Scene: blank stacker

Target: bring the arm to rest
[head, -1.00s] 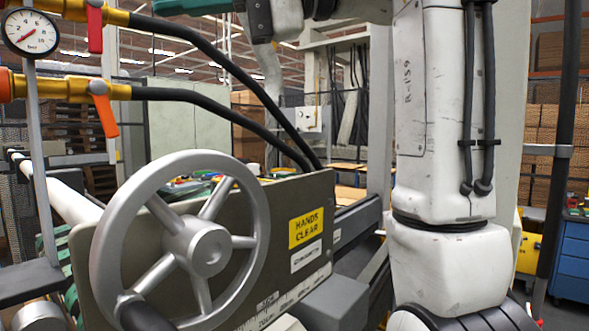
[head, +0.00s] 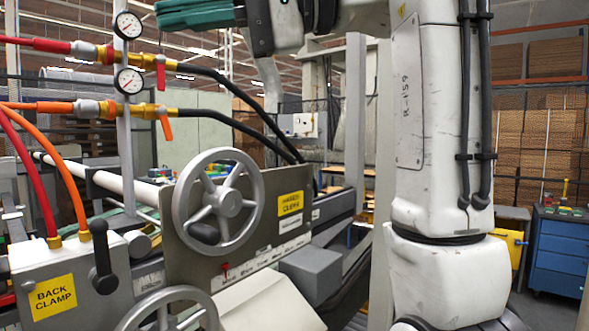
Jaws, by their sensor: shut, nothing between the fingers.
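My gripper (head: 165,14) is at the top of the head view, left of centre, with its teal fingers pointing left. It is shut and empty, held up in the air and partly cut off by the top edge. My white arm (head: 418,110) rises at the right of the view and bends over at the top toward the gripper. The gripper appears above the machine's handwheel and hoses and touches nothing that I can see.
A grey handwheel (head: 228,202) stands on a plate with a yellow sign (head: 290,203). A back clamp box (head: 70,290), red and orange hoses and two gauges (head: 128,80) are at the left. A blue cabinet (head: 560,252) stands at the right, with floor showing beside it.

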